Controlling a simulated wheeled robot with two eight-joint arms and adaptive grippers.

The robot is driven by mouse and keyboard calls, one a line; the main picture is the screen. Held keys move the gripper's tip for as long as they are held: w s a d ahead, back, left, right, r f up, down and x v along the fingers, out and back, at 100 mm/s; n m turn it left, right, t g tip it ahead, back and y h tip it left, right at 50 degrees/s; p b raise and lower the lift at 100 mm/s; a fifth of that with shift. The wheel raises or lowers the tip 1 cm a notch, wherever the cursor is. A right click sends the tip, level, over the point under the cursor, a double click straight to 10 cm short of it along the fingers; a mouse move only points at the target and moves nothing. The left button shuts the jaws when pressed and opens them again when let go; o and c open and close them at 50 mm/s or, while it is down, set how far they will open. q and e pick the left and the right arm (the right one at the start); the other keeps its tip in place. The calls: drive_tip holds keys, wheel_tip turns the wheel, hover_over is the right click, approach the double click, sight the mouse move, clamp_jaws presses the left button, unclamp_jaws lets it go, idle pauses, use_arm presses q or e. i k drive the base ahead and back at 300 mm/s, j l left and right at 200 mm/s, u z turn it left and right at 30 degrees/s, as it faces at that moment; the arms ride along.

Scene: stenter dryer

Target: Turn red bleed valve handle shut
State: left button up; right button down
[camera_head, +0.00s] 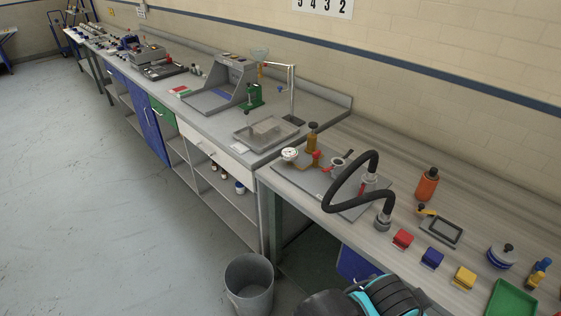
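A small red handle (316,156) shows on a brass-coloured fitting on a grey plate (345,203), on the bench at the centre right. A round white-faced gauge (290,154) stands just left of it, on the same fitting. A metal cup-like part with a dark lever (340,166) is to its right. The handle is too small to tell its exact angle. A thick black hose (345,182) loops up over the plate to a metal end fitting (382,222). Neither of my grippers is in view, and nothing touches the red handle.
An amber bottle (312,138) stands close behind the handle. An orange bottle (427,184), red (402,239), blue (432,258) and yellow (464,278) blocks and a green tray (511,301) are to the right. A grey bin (249,281) stands on the floor before the bench.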

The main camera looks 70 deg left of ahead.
sight(316, 155)
drive_tip(key=u, duration=2.05)
